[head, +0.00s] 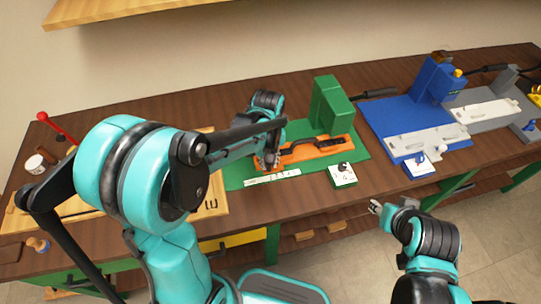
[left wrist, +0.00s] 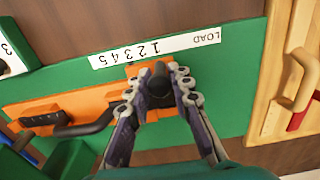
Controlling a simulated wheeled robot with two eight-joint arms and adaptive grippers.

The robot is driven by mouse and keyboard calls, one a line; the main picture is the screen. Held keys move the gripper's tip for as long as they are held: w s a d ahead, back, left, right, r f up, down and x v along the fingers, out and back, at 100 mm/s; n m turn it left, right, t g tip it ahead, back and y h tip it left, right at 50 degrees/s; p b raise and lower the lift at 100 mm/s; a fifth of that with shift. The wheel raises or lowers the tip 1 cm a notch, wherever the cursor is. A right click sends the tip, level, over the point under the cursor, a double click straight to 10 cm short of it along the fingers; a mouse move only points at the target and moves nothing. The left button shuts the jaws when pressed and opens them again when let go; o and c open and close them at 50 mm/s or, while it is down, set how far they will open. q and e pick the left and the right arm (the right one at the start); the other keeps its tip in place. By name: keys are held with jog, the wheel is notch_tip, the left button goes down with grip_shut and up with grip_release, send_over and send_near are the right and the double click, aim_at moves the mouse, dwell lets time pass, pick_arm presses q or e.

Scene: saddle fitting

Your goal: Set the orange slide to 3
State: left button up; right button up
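The orange slide (left wrist: 82,94) lies on a green base plate and carries an upright black knob (left wrist: 158,88). My left gripper (left wrist: 158,82) is around this knob, one finger on each side; whether both pads press on it is unclear. A white scale strip (left wrist: 160,48) with LOAD and several numbers runs alongside, upside down in the left wrist view. The knob stands beside the numbered part; the exact number is unclear. In the head view the orange slide (head: 325,147) is partly behind my left gripper (head: 268,163). My right gripper (head: 380,208) is in front of the bench, away from the slide.
A blue fixture (head: 405,120) and a grey one are farther right. A wooden board (left wrist: 290,75) lies beside the green plate.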

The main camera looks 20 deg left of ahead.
pick_arm(q)
jog(key=o, duration=0.4)
jog(key=shift+a, duration=0.1)
jog(key=shift+r+p, duration=2.4)
jog(key=shift+r, duration=0.65)
jog(key=shift+s, duration=0.1)
jog(key=shift+s+r, duration=0.15)
jog(key=shift+r, duration=0.05)
jog(key=s+r+m+t+b, duration=0.1)
jog(key=s+m+t, duration=0.1)
jog(key=s, duration=0.1)
jog(key=s+a+r+m+t+b, duration=0.1)
jog(key=s+m+t, duration=0.1)
jog(key=s, duration=0.2)
jog(key=s+r+m+t+b, duration=0.2)
jog(key=s+t, duration=0.1)
jog(key=shift+s+a, duration=0.4)
